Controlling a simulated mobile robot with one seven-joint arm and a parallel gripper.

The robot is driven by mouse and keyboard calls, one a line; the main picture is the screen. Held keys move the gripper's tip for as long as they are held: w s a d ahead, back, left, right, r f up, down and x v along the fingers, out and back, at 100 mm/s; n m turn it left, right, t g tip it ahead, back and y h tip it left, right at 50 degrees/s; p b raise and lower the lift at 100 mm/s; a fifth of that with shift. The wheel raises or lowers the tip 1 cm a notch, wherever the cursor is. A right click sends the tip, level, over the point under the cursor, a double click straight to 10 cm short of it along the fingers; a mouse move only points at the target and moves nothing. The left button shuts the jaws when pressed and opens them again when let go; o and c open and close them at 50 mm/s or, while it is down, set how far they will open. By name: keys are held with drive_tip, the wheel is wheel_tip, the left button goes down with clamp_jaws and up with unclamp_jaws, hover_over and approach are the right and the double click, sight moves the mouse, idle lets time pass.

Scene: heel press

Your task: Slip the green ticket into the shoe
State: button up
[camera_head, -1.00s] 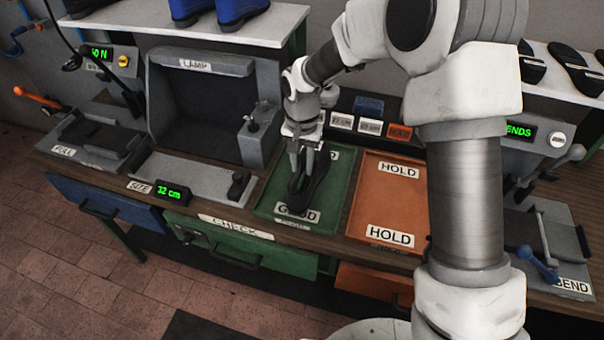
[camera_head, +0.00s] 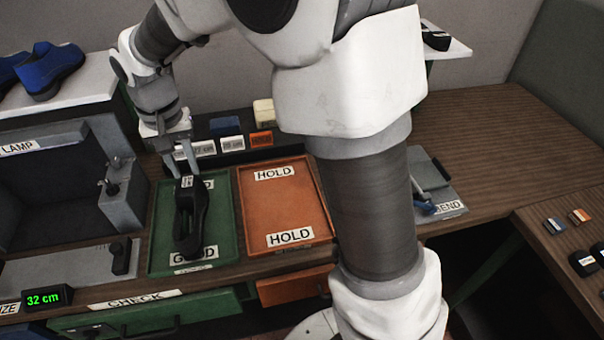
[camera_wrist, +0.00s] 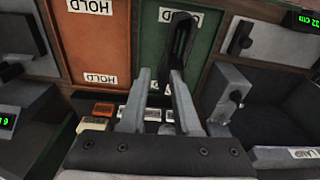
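A black shoe (camera_head: 190,215) lies in the green tray (camera_head: 227,238) marked GOOD, with a small pale label on its far end. It also shows at the top of the wrist view (camera_wrist: 180,32). My gripper (camera_head: 182,160) is above the tray's back end, just behind the shoe's far end. In the wrist view its two fingers (camera_wrist: 158,98) are apart with nothing seen held between them. I cannot make out a green ticket in any view.
An orange HOLD tray (camera_head: 288,207) is right of the green tray. Behind them stand a rack of labels (camera_head: 232,145), a blue block (camera_head: 225,126) and a cream block (camera_head: 264,112). A lamp box (camera_head: 45,190) is left.

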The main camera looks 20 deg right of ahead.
drive_tip(key=s+d+r+t, duration=0.3)
drive_tip(key=s+d+r, duration=0.65)
drive_tip(key=d, duration=0.25)
drive_tip(key=s+d, duration=0.2)
drive_tip(key=s, duration=0.3)
drive_tip(key=s+d+n+t, duration=0.1)
drive_tip(key=s+d, duration=0.2)
drive_tip(key=s, duration=0.3)
drive_tip(key=shift+d+t, duration=0.3)
drive_tip(key=shift+w+a+r, duration=0.1)
drive_tip(key=shift+r, duration=0.05)
